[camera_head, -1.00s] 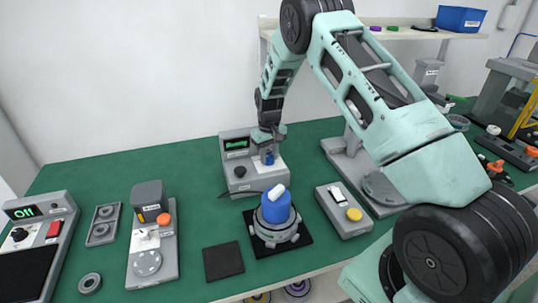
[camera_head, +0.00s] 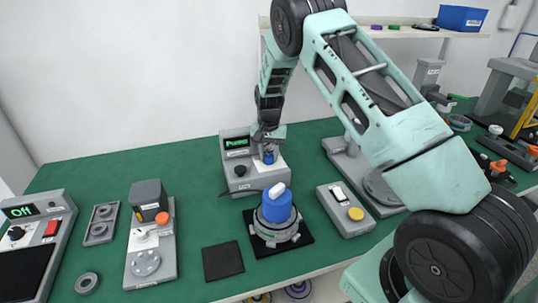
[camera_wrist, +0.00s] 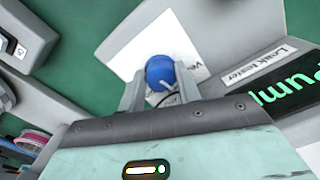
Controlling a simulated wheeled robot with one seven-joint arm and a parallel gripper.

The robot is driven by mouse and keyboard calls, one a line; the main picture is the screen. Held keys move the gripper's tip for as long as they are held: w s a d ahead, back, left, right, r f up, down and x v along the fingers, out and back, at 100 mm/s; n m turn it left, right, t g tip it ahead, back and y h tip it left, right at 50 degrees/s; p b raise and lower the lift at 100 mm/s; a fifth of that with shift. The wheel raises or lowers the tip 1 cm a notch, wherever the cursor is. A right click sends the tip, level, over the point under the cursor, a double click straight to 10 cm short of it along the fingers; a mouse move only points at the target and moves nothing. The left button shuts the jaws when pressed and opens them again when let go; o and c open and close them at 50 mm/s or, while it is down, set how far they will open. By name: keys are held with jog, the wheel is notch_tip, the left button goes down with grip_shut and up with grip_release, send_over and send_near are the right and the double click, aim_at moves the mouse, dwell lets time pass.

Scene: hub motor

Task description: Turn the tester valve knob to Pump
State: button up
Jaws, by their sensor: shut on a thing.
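The leak tester (camera_head: 238,176) is a grey box with a green-lit display (camera_head: 236,142), standing near the back middle of the green table. Its blue valve knob (camera_head: 269,158) is partly hidden by my gripper (camera_head: 268,146). In the wrist view, my two grey fingers are shut on the blue knob (camera_wrist: 160,72), one on each side. A white label lies behind the knob, its text partly covered. The display (camera_wrist: 290,93) shows large green letters reading "Pum", cut off at the picture edge. A black knob (camera_head: 240,171) sits on the tester's left side.
A motor hub with a blue cap (camera_head: 276,206) stands on a black mat in front of the tester. A grey box with a yellow button (camera_head: 355,214) is right of it. A dark square pad (camera_head: 223,261) lies front left.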

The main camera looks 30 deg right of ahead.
aim_at(268, 156)
jog(key=shift+r+m, duration=0.1)
jog(key=shift+m, duration=0.7)
jog(key=shift+w, duration=0.1)
jog(key=o, duration=1)
jog(key=shift+c, duration=0.2)
notch_tip(268, 156, up, 17)
jog(key=b, duration=0.2)
jog(key=shift+r+b, duration=0.2)
jog(key=shift+b, duration=0.2)
